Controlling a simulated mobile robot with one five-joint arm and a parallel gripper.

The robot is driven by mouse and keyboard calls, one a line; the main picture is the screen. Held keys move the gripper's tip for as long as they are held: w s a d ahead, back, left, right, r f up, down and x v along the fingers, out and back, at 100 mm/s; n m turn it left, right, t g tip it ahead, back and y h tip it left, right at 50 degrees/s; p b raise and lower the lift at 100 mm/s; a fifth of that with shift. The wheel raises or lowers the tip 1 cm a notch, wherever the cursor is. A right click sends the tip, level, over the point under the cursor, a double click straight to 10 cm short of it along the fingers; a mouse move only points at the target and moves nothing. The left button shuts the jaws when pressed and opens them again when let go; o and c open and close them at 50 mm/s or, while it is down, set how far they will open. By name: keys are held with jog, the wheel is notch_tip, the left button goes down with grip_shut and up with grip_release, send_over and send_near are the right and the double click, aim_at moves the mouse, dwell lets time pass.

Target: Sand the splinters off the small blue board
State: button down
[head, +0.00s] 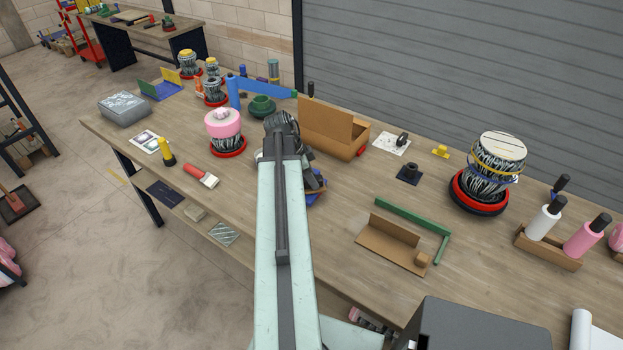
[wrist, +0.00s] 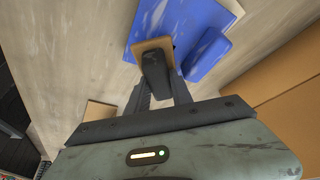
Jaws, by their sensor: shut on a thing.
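The small blue board (wrist: 178,14) lies flat on the workbench in the wrist view, with pale scuffed streaks on its face. A thicker blue piece (wrist: 207,60) sits along its right side. My gripper (wrist: 158,72) is shut on a tan block (wrist: 148,45), probably the sanding block, whose edge shows beyond the dark fingers. The block overlaps the board's near left edge; I cannot tell whether it touches the board. In the head view, part of the blue board (head: 316,200) shows beside my arm, which hides the rest and most of my gripper.
A cardboard box (head: 333,130) stands behind the board. A brush with a red handle (head: 201,175) and a pink-topped drum (head: 224,130) lie to the left. A cardboard tray (head: 392,246) and a green angled strip (head: 412,216) are to the right. Bare bench (head: 345,190) lies between.

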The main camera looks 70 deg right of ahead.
jog(key=shift+f+b, duration=0.65)
jog(key=shift+r, duration=0.1)
jog(key=shift+w+d+r, duration=0.1)
jog(key=shift+w, duration=0.7)
jog(key=shift+w+d, duration=0.1)
jog(key=shift+w, duration=0.65)
jog(key=shift+f, duration=0.2)
